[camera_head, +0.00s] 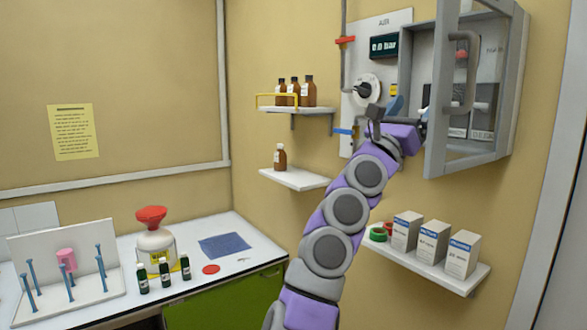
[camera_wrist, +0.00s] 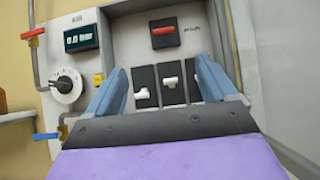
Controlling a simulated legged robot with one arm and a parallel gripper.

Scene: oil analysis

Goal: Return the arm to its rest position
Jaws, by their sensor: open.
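My purple and grey arm reaches up from the lower middle of the head view to the wall panel. My gripper (camera_head: 408,108) is at the opened grey box (camera_head: 513,80) on the wall. In the wrist view my gripper (camera_wrist: 160,66) has its two blue fingers spread apart with nothing between them. Beyond the fingers are a red switch (camera_wrist: 163,31) and white switches (camera_wrist: 170,82) on dark plates. I cannot tell whether a finger touches a switch.
The box's framed door (camera_head: 437,130) stands open beside my gripper. A dial (camera_head: 366,89) and blue valve handle (camera_head: 343,131) are left of it. A shelf with white boxes (camera_head: 433,243) is below right; bottle shelves (camera_head: 295,179) are left. A white table (camera_head: 115,310) holds bottles.

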